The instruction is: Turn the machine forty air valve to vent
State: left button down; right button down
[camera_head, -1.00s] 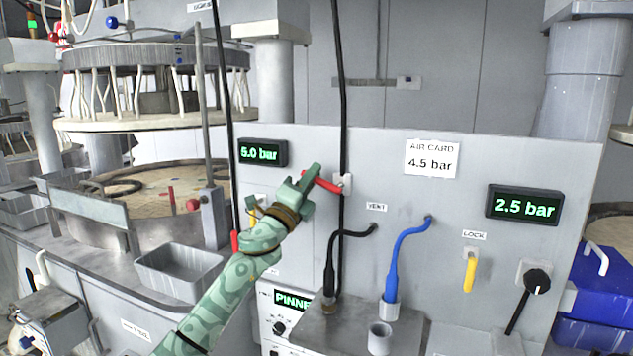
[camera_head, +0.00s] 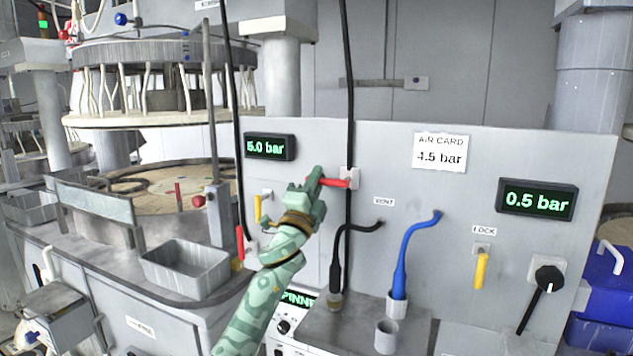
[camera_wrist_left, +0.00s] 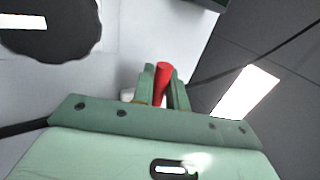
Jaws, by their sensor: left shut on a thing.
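The red valve lever (camera_head: 338,183) is on the grey panel, its pivot at a light valve body (camera_head: 349,177) beside a vertical black hose. The lever points left, close to level. My left gripper (camera_head: 314,184) is shut on the lever's outer end. In the left wrist view the red lever (camera_wrist_left: 161,88) lies between the two green fingers of the left gripper (camera_wrist_left: 163,92). The VENT label (camera_head: 384,202) is right of and below the valve. The right display (camera_head: 538,200) reads 0.5 bar. The left display (camera_head: 270,146) reads 5.0 bar. My right gripper is not in view.
An AIR CARD (camera_head: 440,152) reads 4.5 bar. A yellow lever (camera_head: 481,270) hangs under the LOCK label, with a black knob (camera_head: 547,279) to its right. Black and blue hoses (camera_head: 399,270) rise in front of the panel. A grey tray (camera_head: 185,268) is at left.

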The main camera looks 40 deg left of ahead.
pick_arm(q)
jog(key=shift+f, duration=0.1)
jog(key=c, duration=1.5)
grip_release()
jog(key=shift+o, duration=0.2)
jog(key=b+v, duration=0.1)
jog(key=v, duration=1.5)
jog(key=shift+b, duration=0.3)
jog(key=shift+s+f, duration=0.1)
